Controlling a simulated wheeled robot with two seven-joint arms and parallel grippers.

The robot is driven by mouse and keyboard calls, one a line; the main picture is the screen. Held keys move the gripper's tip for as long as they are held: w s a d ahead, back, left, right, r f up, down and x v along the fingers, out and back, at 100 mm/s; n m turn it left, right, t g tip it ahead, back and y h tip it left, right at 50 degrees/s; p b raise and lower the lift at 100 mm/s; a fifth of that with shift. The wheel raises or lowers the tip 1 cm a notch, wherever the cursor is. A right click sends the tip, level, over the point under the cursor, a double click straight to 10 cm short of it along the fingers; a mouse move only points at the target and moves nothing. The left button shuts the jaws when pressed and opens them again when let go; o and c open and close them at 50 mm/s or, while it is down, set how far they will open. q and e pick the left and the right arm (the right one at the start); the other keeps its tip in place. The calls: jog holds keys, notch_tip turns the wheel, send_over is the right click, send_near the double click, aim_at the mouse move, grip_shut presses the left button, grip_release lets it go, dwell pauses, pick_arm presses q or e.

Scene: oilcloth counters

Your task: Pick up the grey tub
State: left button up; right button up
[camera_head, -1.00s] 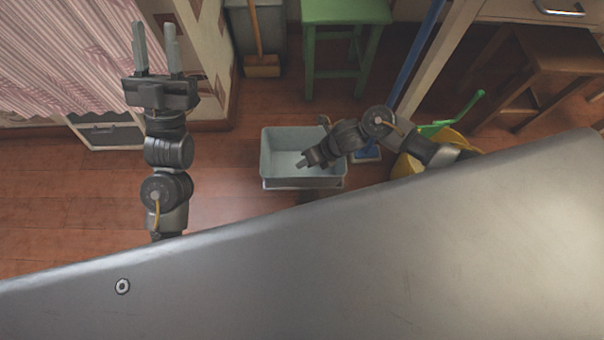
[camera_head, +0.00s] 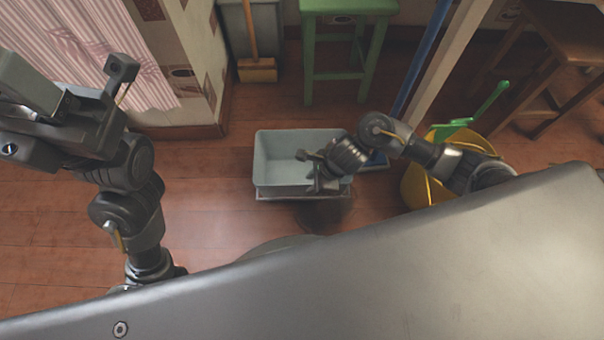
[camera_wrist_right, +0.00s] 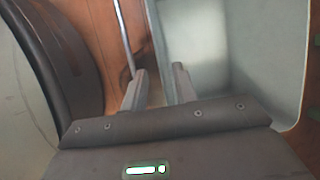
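The grey tub (camera_head: 272,160) is an open, rectangular box low by the floor, upright and empty where I can see inside. My right gripper (camera_head: 312,172) is at its near right part in the head view and hides some of it. In the right wrist view, the tub's rim and wall (camera_wrist_right: 156,35) run between the fingers of my right gripper (camera_wrist_right: 158,72). One finger is outside the wall and one on the inner side, with a gap between them. My left gripper (camera_head: 78,85) is open and empty, raised at the left, far from the tub.
A yellow bucket (camera_head: 416,187) with a green-handled tool (camera_head: 480,112) stands right of the tub. A green stool (camera_head: 348,7), a broom (camera_head: 257,70) and a blue pole (camera_head: 424,55) are behind. Red floor (camera_head: 200,185) is clear left of the tub.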

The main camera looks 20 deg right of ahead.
aim_at(305, 187)
jog(key=shift+b+x, duration=1.8)
jog(key=shift+x, duration=1.1)
jog(key=shift+c, duration=0.4)
grip_shut()
jog(key=shift+r, duration=0.1)
